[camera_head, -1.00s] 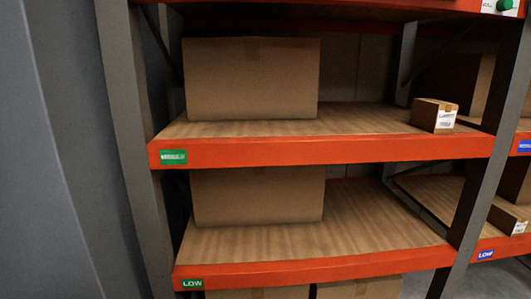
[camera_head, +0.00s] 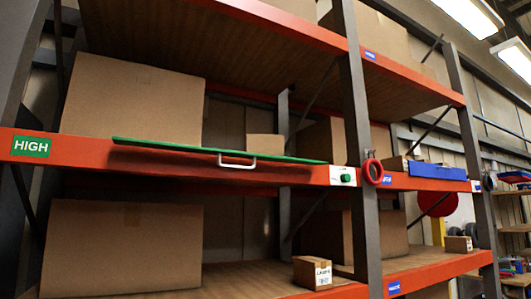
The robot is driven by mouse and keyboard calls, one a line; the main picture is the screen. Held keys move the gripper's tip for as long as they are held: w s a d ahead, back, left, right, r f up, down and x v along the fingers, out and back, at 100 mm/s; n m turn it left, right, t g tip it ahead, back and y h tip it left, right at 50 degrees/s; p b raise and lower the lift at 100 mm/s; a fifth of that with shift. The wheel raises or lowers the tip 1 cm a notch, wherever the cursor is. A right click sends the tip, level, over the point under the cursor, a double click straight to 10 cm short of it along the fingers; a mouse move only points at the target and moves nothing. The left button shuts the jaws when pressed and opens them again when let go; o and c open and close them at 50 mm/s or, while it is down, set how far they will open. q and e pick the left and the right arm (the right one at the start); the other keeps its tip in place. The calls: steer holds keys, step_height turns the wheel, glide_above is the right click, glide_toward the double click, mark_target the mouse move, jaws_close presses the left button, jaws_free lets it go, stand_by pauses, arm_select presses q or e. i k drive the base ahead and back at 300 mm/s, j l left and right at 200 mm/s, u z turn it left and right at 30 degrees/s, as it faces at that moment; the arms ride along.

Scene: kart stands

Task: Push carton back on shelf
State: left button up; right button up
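A small brown carton (camera_head: 312,271) with a white label stands at the front edge of the shelf below the one marked HIGH, near the middle upright. A large plain carton (camera_head: 120,245) stands on that same shelf at the left. Another large carton (camera_head: 132,98) stands on the HIGH shelf at the left. A smaller carton (camera_head: 265,147) shows farther back on the HIGH shelf, its lower part hidden. I cannot tell which carton is the task's one. Neither of my grippers is in view.
A green bar (camera_head: 200,148) with a white handle (camera_head: 237,160) runs along the HIGH shelf's orange beam (camera_head: 75,151). Beside it is a white plate with a green button (camera_head: 345,177). A red ring (camera_head: 373,171) is at the grey upright (camera_head: 360,120). A blue panel (camera_head: 437,170) fronts the right bay.

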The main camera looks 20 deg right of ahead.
mark_target(273, 144)
steer(key=j+z, duration=0.15)
steer(key=z, duration=0.25)
steer(key=j+z, duration=0.1)
steer(key=z, duration=0.25)
